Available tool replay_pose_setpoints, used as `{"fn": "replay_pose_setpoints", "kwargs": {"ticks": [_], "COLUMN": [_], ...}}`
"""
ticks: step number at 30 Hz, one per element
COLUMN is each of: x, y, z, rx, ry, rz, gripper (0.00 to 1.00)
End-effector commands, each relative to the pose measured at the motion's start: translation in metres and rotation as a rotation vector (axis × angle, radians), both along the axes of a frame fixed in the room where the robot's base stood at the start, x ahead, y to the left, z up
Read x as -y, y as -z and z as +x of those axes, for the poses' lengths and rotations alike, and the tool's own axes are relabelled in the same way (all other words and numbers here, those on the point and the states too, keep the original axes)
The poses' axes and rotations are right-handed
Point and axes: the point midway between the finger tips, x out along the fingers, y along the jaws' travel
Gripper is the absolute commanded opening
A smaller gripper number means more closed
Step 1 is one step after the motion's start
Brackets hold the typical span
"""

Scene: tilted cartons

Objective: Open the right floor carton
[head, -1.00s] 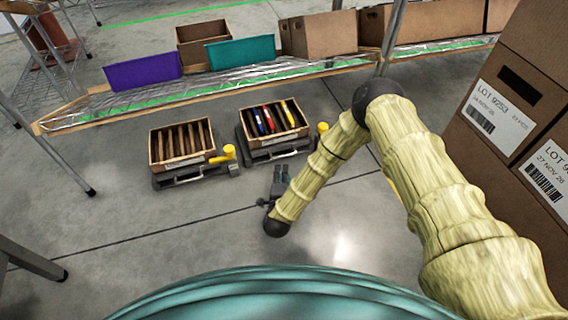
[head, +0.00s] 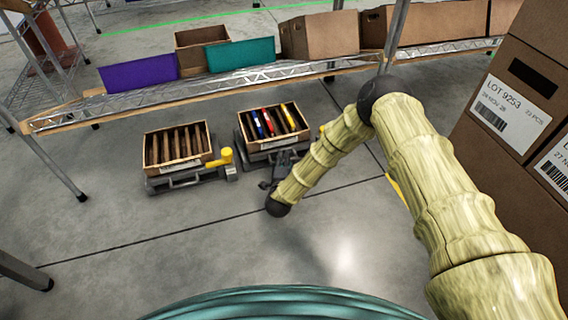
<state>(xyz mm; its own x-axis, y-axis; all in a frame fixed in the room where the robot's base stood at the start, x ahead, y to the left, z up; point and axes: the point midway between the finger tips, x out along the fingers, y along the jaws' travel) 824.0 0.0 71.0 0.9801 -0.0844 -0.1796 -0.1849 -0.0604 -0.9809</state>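The right floor carton (head: 248,128) is a brown box on a low grey tilting stand (head: 262,156). Its top side faces me and shows dark slots with red, blue and yellow items between dividers. The left floor carton (head: 178,163) sits on a similar stand and shows brown dividers with no coloured items. My gripper (head: 277,172) is small and dark, just in front of the lower edge of the right stand. It overlaps the stand in the picture, so contact and finger opening cannot be made out.
A wire shelf (head: 230,80) with purple and teal bins and brown cartons runs above and behind the floor cartons. A yellow-capped part (head: 226,156) stands beside the left stand. Stacked labelled cartons (head: 520,90) rise close on the right. The floor in front is clear.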

Motion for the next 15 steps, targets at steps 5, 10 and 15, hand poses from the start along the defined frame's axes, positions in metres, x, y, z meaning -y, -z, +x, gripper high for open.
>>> {"fn": "replay_pose_setpoints", "kwargs": {"ticks": [5, 10, 15], "x": [0.0005, 0.0005, 0.0005], "y": [0.001, 0.0007, 0.0006], "z": [0.0051, 0.0052, 0.0051], "rx": [-0.001, -0.001, -0.001], "ry": [0.0, 0.0, 0.0], "rz": [0.0, 0.0, 0.0], "gripper": [0.34, 0.34, 0.14]}}
